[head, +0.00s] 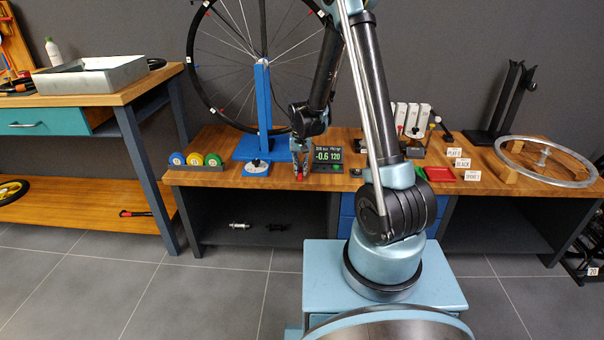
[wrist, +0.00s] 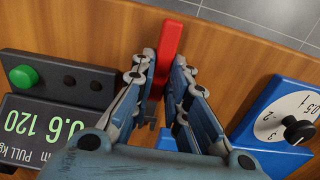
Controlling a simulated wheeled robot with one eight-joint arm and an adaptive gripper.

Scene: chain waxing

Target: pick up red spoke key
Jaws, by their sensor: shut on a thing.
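The red spoke key (wrist: 171,40) is a red bar in the wrist view. Its upper end sticks out past my fingertips near the front edge of the wooden bench (wrist: 100,30). My gripper (wrist: 165,66) is shut on the key, with a finger on either side of it; the lower part of the key is largely hidden between the fingers. In the head view my gripper (head: 300,172) points down at the bench, left of the display, with a little red showing at its tips. I cannot tell whether the key touches the bench.
A display with a green button (head: 328,156) stands close on the right. A blue dial gauge (head: 257,168) and the blue wheel stand (head: 264,110) are close on the left. Coloured round pieces (head: 195,160) sit farther left. Labels and a silver rim (head: 545,160) lie on the right.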

